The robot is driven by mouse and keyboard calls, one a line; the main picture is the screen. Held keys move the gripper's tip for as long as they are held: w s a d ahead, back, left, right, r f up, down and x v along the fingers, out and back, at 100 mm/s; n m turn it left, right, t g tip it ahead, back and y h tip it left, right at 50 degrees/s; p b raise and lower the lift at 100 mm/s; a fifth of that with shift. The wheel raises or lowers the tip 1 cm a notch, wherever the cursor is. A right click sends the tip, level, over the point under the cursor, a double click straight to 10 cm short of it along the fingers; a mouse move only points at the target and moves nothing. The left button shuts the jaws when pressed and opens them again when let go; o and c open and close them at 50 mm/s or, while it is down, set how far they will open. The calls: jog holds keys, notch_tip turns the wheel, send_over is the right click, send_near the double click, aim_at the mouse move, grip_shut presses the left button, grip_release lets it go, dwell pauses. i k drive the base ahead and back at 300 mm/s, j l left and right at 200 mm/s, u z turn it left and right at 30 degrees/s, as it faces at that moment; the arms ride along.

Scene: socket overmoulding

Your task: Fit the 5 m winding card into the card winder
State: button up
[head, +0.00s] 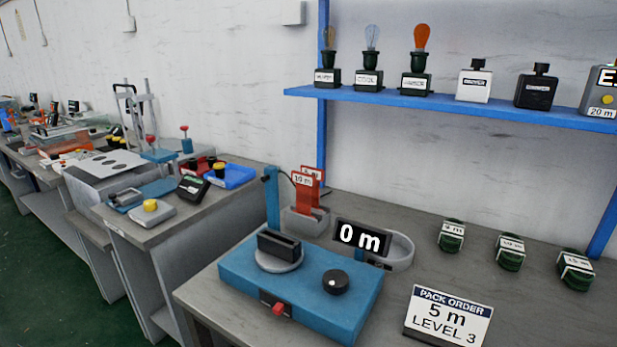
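The card winder (300,290) is a blue box on the near bench. A black slotted holder (279,246) sits on a pale round plate on its top, and no card shows in the slot. A black knob (335,281) and a red front switch (275,304) are on it, and its display (361,237) reads 0 m. Red winding cards stand in a grey rack (303,223) behind the winder. The front card (305,192) reads 10 m. Another red card (317,172) is behind it, its label mostly hidden, so I cannot tell its length. My gripper is not in view.
A pack order sign (447,316) reads 5 m, LEVEL 3. An oval grey tray (401,250) is behind the display. Three dark green labelled spools (509,252) stand at right. A blue shelf (450,104) holds bulbs and bottles above. Bench between sign and spools is clear.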

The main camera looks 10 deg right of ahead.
aim_at(276, 252)
jog(key=i+j+u, duration=0.45)
jog(key=j, duration=0.25)
jog(key=i+j+u, duration=0.95)
jog(key=i+j+z, duration=0.1)
jog(key=i, duration=0.4)
jog(key=i+j+z, duration=0.15)
jog(key=i, duration=0.3)
jog(key=i+j+z, duration=0.1)
jog(key=i+j, duration=0.15)
jog(key=i, duration=0.25)
jog(key=i+z, duration=0.25)
jog(key=z, duration=0.25)
jog(key=i+j+z, duration=0.15)
jog(key=z, duration=0.35)
jog(key=i+j+z, duration=0.2)
jog(key=z, duration=0.25)
jog(key=i+j+z, duration=0.2)
jog(key=z, duration=0.3)
jog(key=i+j+z, duration=0.15)
jog(key=z, duration=0.25)
jog(key=i+j+z, duration=0.15)
jog(key=j+z, duration=0.25)
jog(key=i+j+z, duration=0.1)
jog(key=z, duration=0.3)
jog(key=j+z, duration=0.4)
jog(key=i+l, duration=0.05)
